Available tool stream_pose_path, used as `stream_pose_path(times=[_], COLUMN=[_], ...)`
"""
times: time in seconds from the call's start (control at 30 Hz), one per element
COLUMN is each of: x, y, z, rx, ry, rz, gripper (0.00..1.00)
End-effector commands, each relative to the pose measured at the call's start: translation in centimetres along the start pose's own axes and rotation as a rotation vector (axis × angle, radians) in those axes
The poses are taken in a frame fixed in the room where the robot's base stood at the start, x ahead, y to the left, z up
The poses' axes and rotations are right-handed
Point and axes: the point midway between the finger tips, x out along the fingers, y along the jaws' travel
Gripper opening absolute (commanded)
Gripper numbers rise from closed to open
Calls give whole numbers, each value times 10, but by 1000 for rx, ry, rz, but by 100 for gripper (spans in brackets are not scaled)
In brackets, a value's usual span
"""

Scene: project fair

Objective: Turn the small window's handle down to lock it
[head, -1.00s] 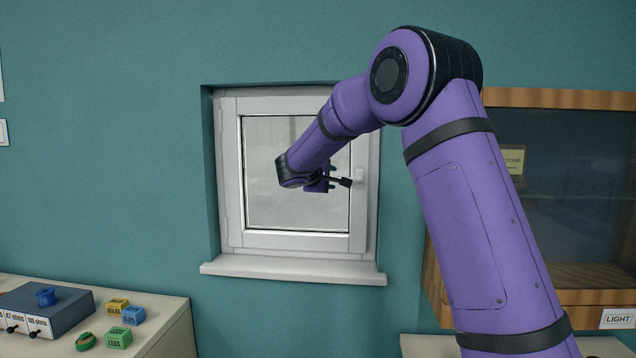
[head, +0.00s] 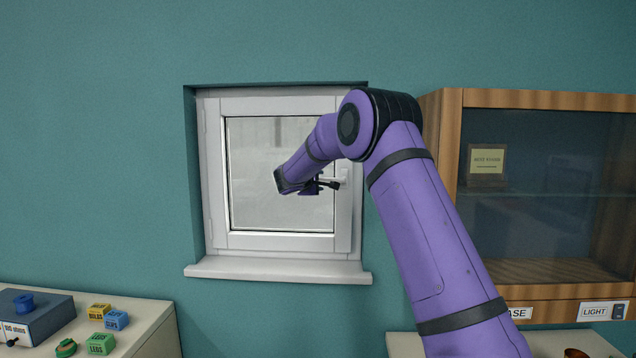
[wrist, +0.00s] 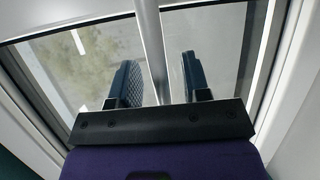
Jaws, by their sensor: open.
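The small window (head: 282,241) has a white frame and is set in the teal wall. Its pale handle (head: 343,174) is mounted on the right side of the sash, partly hidden behind my gripper in the head view. My gripper (head: 328,186) is in front of the pane's right edge, at the handle. In the wrist view, a pale bar (wrist: 149,45), apparently the handle's lever, runs from the frame across the glass and between my two open fingers (wrist: 160,85). The lever appears to point sideways. I cannot tell whether either finger touches it.
A wooden glass-fronted cabinet (head: 450,140) stands right of the window. The window sill (head: 278,270) juts out below. At lower left, a counter (head: 150,325) holds a blue box (head: 45,312) and several coloured blocks (head: 100,343).

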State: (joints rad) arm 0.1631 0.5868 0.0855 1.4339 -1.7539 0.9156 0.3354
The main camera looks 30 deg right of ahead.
Motion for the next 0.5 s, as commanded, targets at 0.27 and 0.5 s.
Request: stream_pose_path(times=[0.27,0.5], x=[7,7], y=[0,0], z=[0,0], rx=[0,1], ry=[1,0], rz=[0,0], gripper=[43,18])
